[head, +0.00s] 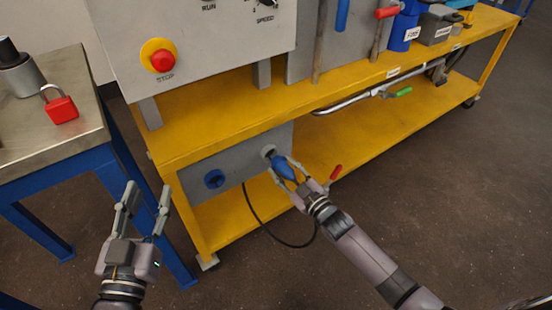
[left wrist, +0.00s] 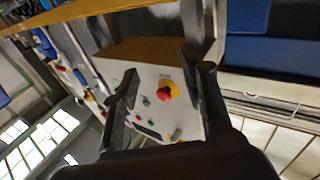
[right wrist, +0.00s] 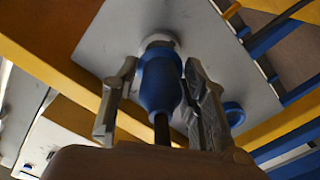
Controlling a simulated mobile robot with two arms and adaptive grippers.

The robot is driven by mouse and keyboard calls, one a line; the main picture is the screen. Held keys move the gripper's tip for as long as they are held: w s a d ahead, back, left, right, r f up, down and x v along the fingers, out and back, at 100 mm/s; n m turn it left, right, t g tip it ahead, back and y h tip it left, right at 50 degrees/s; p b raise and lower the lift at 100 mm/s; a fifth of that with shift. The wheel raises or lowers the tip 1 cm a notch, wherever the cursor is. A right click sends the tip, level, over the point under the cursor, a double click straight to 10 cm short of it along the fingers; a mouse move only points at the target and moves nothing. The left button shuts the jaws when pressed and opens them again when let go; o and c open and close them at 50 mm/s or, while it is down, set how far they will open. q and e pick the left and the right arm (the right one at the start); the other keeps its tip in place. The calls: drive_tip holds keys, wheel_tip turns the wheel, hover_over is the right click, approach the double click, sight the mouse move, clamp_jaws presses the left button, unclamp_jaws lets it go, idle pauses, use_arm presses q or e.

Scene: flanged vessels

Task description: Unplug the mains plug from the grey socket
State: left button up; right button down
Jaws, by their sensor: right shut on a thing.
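The blue mains plug (head: 283,170) is at the round grey socket (head: 267,151) on the grey panel under the yellow bench. In the right wrist view the plug (right wrist: 160,82) has its nose at the socket's pale ring (right wrist: 158,41); I see no clear gap between them. My right gripper (head: 285,172) is shut on the plug, one finger on each side, also in the right wrist view (right wrist: 155,95). A black cable (right wrist: 161,130) leaves the plug's back. My left gripper (head: 147,198) is open and empty, left of the bench, away from the plug.
A blue round fitting (head: 214,179) sits on the same panel (head: 232,160), left of the socket. The cable (head: 265,226) hangs in a loop towards the floor. A metal table (head: 85,130) with a red padlock (head: 60,107) stands at the left. The yellow lower shelf (head: 390,125) extends right.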

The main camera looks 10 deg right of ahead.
sight(294, 180)
drive_tip(key=shift+p+v, duration=0.45)
drive_tip(key=shift+v, duration=0.35)
use_arm(q)
wheel_tip(294, 180, down, 8)
drive_tip(key=s+a+g+y, duration=0.1)
drive_tip(key=s+g, duration=0.1)
drive_tip(key=g, duration=0.3)
drive_tip(key=shift+a+f+y+p, duration=0.15)
drive_tip(key=shift+a+y+p, duration=0.2)
drive_tip(key=shift+y+p, duration=0.05)
use_arm(e)
drive_tip(key=shift+v, duration=0.8)
